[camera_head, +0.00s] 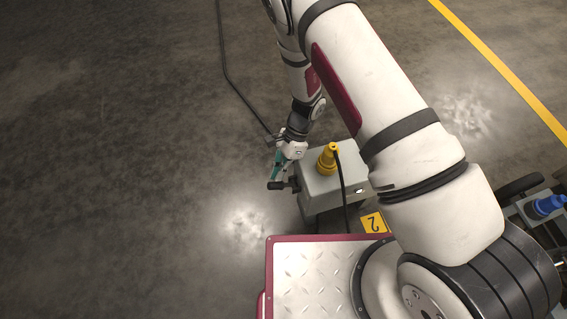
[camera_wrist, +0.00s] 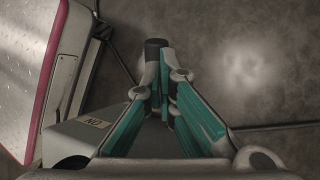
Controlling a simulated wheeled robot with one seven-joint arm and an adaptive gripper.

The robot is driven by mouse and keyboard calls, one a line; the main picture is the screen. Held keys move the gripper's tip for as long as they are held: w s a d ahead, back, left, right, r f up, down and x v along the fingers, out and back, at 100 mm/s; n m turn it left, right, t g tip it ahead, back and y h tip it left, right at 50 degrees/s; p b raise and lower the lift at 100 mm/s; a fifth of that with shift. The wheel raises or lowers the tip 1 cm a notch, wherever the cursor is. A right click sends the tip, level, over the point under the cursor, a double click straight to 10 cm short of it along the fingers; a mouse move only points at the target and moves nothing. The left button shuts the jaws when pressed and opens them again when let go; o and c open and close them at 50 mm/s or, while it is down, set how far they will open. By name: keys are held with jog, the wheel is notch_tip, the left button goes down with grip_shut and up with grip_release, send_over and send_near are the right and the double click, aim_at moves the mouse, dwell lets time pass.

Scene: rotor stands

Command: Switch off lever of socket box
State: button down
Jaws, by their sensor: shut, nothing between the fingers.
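The grey socket box (camera_head: 345,183) stands on the floor beside my base, with a yellow plug (camera_head: 327,160) on its top. Its black lever (camera_head: 278,186) sticks out from the box's left side. My gripper (camera_head: 277,176) is just above the lever, with its teal fingers shut and empty. In the wrist view the fingers of my gripper (camera_wrist: 161,65) are close together, and the dark lever end (camera_wrist: 155,47) shows just past their tips. I cannot tell whether they touch the lever. A small label plate (camera_wrist: 93,122) on the box appears to read ON. The lever's root is hidden by the fingers.
A black cable (camera_head: 235,90) runs over the floor to the box. A yellow sign with a 2 (camera_head: 373,222) is in front of the box. A blue plug (camera_head: 547,205) is at the far right. The floor to the left is clear.

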jog(key=shift+s+a+f, duration=0.15)
jog(key=shift+f, duration=0.15)
jog(key=shift+s+a+f+h, duration=0.1)
jog(key=shift+a+f+h, duration=0.15)
jog(key=shift+h, duration=0.25)
jog(key=a+f+m+t+h+b, duration=0.1)
jog(key=a+f+t+h+b, duration=0.1)
jog(key=f+h, duration=0.4)
jog(key=shift+s+a+f+h, duration=0.25)
jog(key=shift+s+a+h, duration=0.15)
jog(key=shift+a+h, duration=0.1)
dwell(0.6)
jog(key=shift+f, duration=0.1)
dwell(0.5)
